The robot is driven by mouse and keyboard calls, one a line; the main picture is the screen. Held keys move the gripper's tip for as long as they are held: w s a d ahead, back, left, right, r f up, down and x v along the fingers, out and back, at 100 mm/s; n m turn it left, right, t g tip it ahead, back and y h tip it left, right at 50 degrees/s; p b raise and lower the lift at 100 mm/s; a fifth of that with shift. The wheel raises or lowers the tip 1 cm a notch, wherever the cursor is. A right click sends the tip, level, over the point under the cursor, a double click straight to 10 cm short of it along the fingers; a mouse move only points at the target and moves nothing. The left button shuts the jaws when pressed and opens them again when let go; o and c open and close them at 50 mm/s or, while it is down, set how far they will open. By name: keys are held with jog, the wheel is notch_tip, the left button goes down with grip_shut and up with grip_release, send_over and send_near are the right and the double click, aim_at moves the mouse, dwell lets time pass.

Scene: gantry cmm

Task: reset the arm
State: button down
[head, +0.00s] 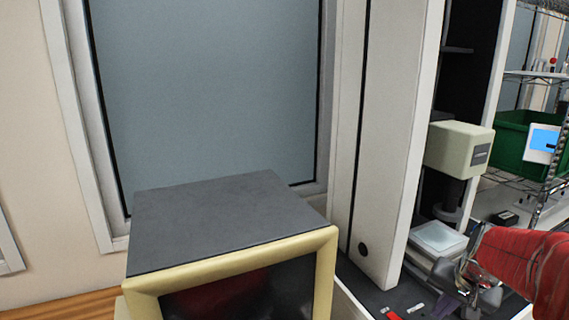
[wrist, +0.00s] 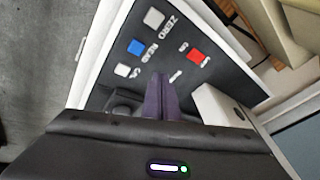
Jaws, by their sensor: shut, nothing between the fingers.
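My gripper (wrist: 160,96) shows in the wrist view as two dark purple fingers, pressed together with nothing between them. The fingertips appear over a black control panel (wrist: 187,25) with white, blue and red buttons; I cannot tell how far above it they are. In the head view my arm, in a red covering, reaches in from the right edge. My gripper (head: 444,307) is low at the right there, partly cut off by the bottom edge.
A cream-framed monitor with a grey top (head: 215,215) stands at the front centre. Right of it rises a tall white column (head: 390,130). A cream machine head (head: 459,148) sits above a pale block (head: 438,238). Behind is a wire shelf with a green bin (head: 512,135).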

jog(key=s+a+r+n, duration=0.3)
jog(key=s+a+n, duration=0.1)
jog(key=s+a, duration=0.4)
jog(key=s+a+r+n+t, duration=0.1)
jog(key=s+a+r+n, duration=0.2)
jog(key=s+a, duration=0.6)
jog(key=a+n, duration=0.1)
jog(key=a, duration=0.3)
